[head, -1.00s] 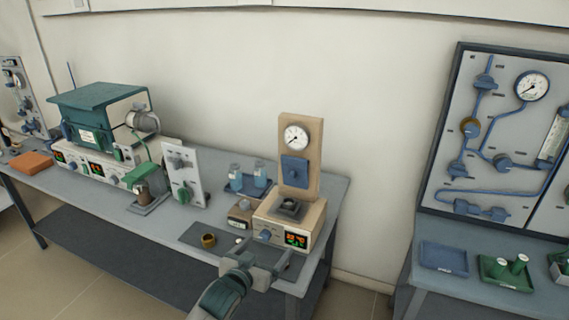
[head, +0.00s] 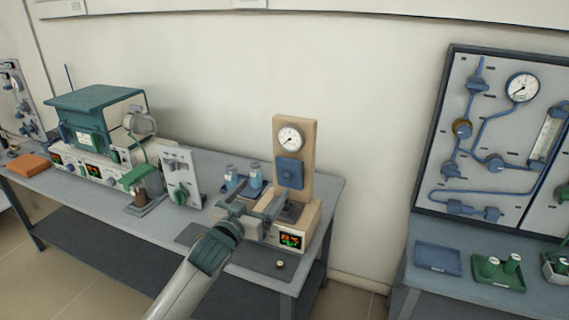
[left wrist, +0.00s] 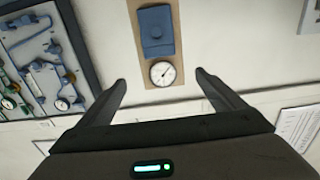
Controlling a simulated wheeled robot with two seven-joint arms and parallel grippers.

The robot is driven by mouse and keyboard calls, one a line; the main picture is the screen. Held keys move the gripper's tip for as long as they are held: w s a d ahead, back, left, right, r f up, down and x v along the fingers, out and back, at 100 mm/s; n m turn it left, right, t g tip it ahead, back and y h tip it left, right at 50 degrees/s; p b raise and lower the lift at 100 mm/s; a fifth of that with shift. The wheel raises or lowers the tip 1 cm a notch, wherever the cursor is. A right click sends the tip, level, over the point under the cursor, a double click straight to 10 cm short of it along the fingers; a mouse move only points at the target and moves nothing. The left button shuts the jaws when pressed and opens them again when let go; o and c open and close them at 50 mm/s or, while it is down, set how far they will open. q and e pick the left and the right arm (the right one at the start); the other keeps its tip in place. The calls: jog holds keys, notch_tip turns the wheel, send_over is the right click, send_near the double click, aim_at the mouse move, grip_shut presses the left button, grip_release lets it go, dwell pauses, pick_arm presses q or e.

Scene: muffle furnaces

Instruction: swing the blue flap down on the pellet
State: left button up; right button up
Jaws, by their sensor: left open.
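The blue flap (head: 290,172) stands upright against the tan post of the small heated press, below its round gauge (head: 290,138). The flap also shows in the left wrist view (left wrist: 157,31), where the picture is turned over and the gauge (left wrist: 162,72) lies below it. My left gripper (head: 258,207) is open and empty, in front of the post and lower than the flap. Its two fingers (left wrist: 160,80) are spread in the left wrist view. It partly covers the dark block (head: 291,212) on the press base. I cannot make out the pellet there. My right gripper is not in view.
A white panel with a green knob (head: 180,193) is further left. A dark mat (head: 250,258) with a small round piece (head: 279,264) lies in front of the press. The wall behind is clear.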

pick_arm(q)
jog(key=p, duration=0.2)
send_near(287, 160)
jog(key=w, duration=0.3)
jog(key=x, duration=0.2)
jog(key=d+x, duration=0.1)
jog(key=x, duration=0.1)
jog(key=shift+s+p, duration=0.15)
jog(key=shift+p, duration=0.2)
jog(key=shift+w+d, duration=0.15)
jog(key=shift+w, duration=0.45)
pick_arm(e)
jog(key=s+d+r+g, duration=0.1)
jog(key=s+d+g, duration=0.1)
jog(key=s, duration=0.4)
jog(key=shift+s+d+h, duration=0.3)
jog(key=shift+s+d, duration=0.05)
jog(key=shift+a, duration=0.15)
pick_arm(q)
jog(key=c, duration=1.5)
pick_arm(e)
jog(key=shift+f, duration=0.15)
